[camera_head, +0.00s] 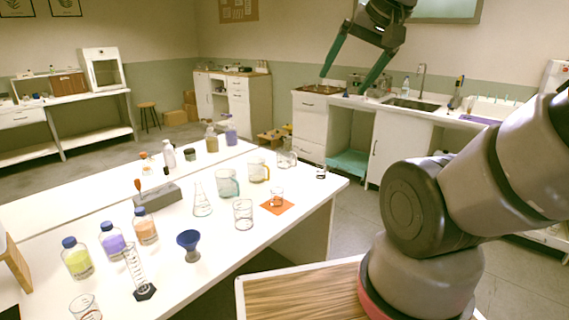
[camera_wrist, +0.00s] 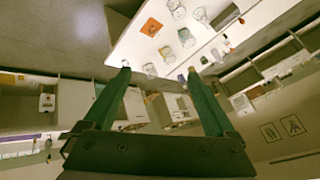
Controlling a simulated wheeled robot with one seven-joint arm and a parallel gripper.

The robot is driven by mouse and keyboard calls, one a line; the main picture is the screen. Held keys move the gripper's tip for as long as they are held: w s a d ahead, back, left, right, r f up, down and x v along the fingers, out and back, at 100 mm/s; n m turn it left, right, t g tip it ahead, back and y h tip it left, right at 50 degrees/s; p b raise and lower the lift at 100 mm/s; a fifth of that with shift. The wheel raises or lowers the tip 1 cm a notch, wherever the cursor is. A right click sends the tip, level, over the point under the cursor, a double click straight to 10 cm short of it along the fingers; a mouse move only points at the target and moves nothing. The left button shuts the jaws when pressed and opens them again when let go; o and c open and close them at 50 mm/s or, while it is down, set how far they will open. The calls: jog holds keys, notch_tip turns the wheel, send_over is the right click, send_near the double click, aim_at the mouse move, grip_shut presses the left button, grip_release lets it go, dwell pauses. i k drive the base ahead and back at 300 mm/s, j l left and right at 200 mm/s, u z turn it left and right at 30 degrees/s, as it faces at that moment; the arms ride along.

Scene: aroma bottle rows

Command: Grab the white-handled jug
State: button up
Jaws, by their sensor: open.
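Three clear jugs stand on the white table. The nearest (camera_head: 228,185) has a teal handle, the middle one (camera_head: 258,170) a yellowish handle. The farthest (camera_head: 286,158) looks pale-handled and is probably the white-handled jug, though its handle is too small to be sure. In the wrist view this pale jug (camera_wrist: 150,71) shows between the fingertips but well beyond them. The other jugs (camera_wrist: 167,54) (camera_wrist: 186,38) lie up and right of it. My gripper (camera_head: 341,85) is open and empty, high in the air. It also shows in the wrist view (camera_wrist: 157,71).
A small beaker (camera_head: 321,172) stands right of the pale jug, near the table corner. Another stands on an orange mat (camera_head: 275,208). A flask (camera_head: 202,200), a beaker (camera_head: 243,213) and several bottles crowd the table (camera_head: 300,225). A sink counter (camera_head: 425,115) stands behind.

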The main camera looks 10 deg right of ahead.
aim_at(284, 153)
jog(key=i+l+u, duration=0.15)
jog(key=u, duration=0.45)
jog(key=i+l+u, duration=0.2)
jog(key=l, duration=0.25)
jog(key=i+l+u, duration=0.15)
jog(key=l, duration=0.35)
jog(key=l+u, duration=0.2)
jog(key=l, duration=0.3)
jog(key=i+l, duration=0.1)
jog(key=l, duration=0.45)
jog(key=i+l, duration=0.1)
jog(key=l, duration=0.4)
jog(key=i+l, duration=0.15)
jog(key=l, duration=0.4)
jog(key=u, duration=0.05)
